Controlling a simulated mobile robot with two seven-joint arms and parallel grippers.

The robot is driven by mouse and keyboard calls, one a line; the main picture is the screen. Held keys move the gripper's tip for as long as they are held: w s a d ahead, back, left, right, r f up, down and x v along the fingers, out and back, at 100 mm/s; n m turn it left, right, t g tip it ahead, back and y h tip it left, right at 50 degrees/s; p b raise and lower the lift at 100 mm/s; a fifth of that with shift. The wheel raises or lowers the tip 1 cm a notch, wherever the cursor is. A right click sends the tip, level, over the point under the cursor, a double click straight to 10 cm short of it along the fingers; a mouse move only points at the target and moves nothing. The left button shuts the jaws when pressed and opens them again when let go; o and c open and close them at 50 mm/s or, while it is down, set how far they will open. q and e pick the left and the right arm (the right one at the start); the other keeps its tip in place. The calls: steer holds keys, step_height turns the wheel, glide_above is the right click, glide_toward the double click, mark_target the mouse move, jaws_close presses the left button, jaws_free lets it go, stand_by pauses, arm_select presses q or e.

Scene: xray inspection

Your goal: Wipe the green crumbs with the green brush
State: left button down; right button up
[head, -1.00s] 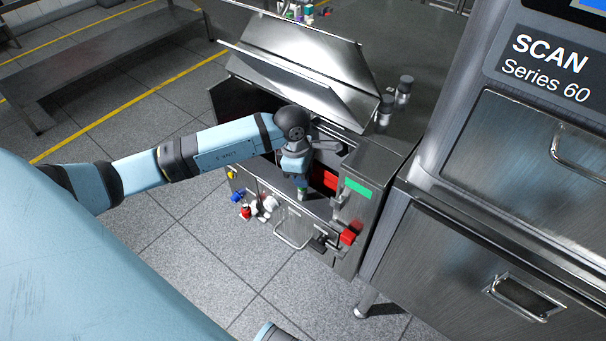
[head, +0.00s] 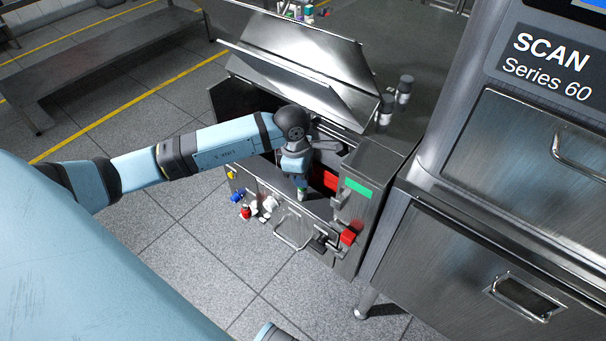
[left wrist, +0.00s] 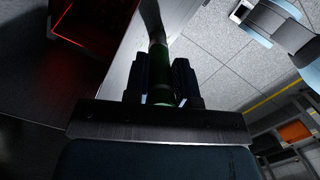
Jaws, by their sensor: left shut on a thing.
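My left gripper (head: 301,179) is shut on the green brush (head: 302,194), at the front of the open metal cabinet (head: 363,225). Only a small green and pale end of the brush shows below the gripper in the head view. In the left wrist view the brush (left wrist: 160,80) is a dark green, rounded handle between the two dark fingers (left wrist: 161,82), running away from the camera. My right gripper is not in view.
The raised steel lid (head: 300,60) stands behind my left arm. A red-lit opening (left wrist: 85,25) lies at the upper left of the wrist view. Valves and a red knob (head: 348,237) stick out of the cabinet front.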

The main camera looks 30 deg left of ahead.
arm_select(q)
steer(key=shift+s, duration=0.15)
stand_by(0.5)
steer(key=shift+s+d, duration=0.35)
steer(key=shift+s, duration=0.5)
steer(key=shift+w, duration=0.1)
steer(key=shift+w+a+b, duration=0.3)
steer(key=shift+w+a, duration=0.05)
steer(key=shift+w, duration=0.55)
steer(key=shift+s, duration=0.1)
steer(key=shift+s+d, duration=0.35)
steer(key=shift+s, duration=0.55)
steer(key=shift+w, duration=0.15)
steer(key=shift+w+a+b, duration=0.3)
steer(key=shift+w+a, duration=0.05)
steer(key=shift+w, duration=0.5)
